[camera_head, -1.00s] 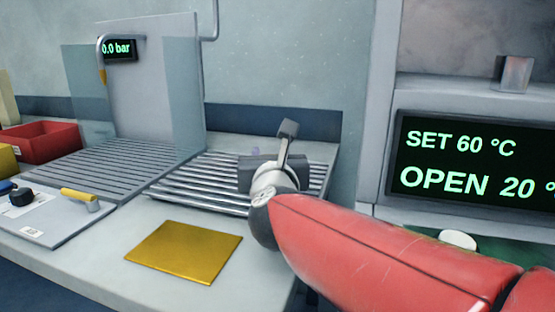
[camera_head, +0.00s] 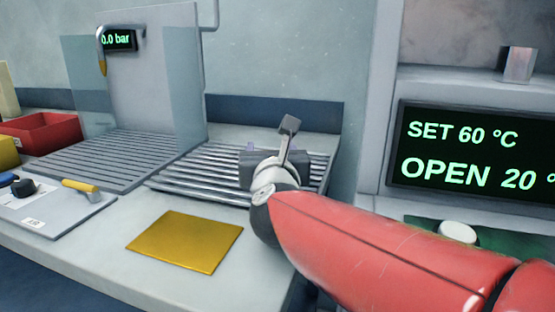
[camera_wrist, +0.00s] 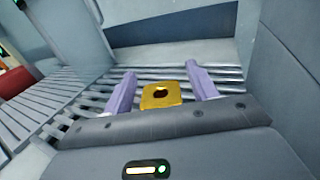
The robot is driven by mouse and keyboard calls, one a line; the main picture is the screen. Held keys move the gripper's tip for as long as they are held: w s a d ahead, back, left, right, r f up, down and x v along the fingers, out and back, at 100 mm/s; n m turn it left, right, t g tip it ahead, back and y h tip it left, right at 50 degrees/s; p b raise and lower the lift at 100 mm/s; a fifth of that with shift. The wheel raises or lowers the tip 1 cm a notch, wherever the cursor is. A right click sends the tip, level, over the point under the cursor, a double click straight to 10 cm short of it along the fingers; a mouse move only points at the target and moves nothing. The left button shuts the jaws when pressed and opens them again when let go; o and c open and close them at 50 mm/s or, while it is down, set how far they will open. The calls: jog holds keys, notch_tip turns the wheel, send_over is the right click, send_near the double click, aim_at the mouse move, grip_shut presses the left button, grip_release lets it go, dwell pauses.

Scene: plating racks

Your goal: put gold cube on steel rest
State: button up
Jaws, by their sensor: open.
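The gold cube (camera_wrist: 161,96), with a dark round hole in the face towards me, shows in the wrist view between my gripper's two purple fingers. It appears to sit on the bars of the steel rest (camera_wrist: 92,104), with gaps showing between it and both fingers. My gripper (camera_wrist: 161,73) is open around the cube. In the head view my gripper (camera_head: 277,150) is over the right part of the steel rest (camera_head: 185,181). There its own body and wrist hide the cube.
A flat gold plate (camera_head: 185,242) lies on the bench in front of the rest. A grey slatted tray (camera_head: 105,160) with clear side panels stands left. A red bin (camera_head: 45,135) is farther left. A display cabinet (camera_head: 480,150) stands close on the right.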

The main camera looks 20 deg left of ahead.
jog(key=b+v, duration=0.1)
jog(key=v, duration=1.1)
